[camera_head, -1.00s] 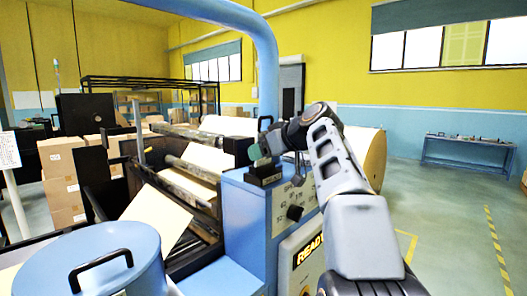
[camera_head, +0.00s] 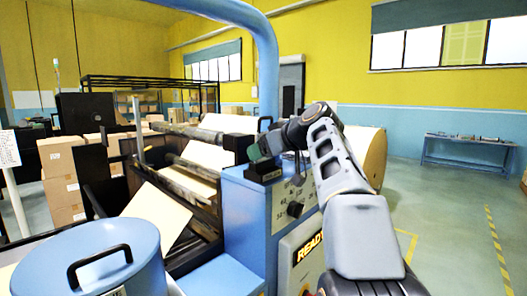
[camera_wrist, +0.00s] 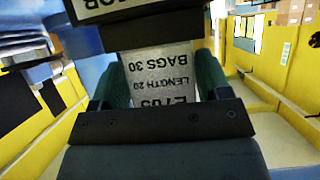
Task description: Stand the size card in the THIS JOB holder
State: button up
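The size card (camera_wrist: 160,75) is pale with dark print reading E705, LENGTH 20, BAGS 30, upside down in the wrist view. My gripper (camera_wrist: 160,88) has its green fingers against the card's two side edges. In the head view my gripper (camera_head: 262,150) is just above the black holder (camera_head: 264,173) on the blue machine cabinet.
The blue cabinet (camera_head: 245,215) carries a dial (camera_head: 295,209) and a READY sign (camera_head: 308,248) below the holder. A blue tube (camera_head: 266,60) rises behind it. A blue drum (camera_head: 90,262) stands at front left. Open floor lies to the right.

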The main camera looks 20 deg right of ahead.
jog(key=o, duration=0.4)
jog(key=b+v, duration=0.1)
jog(key=v, duration=1.2)
jog(key=shift+s+d+r, duration=0.1)
jog(key=shift+s+r, duration=0.05)
jog(key=shift+s, duration=0.2)
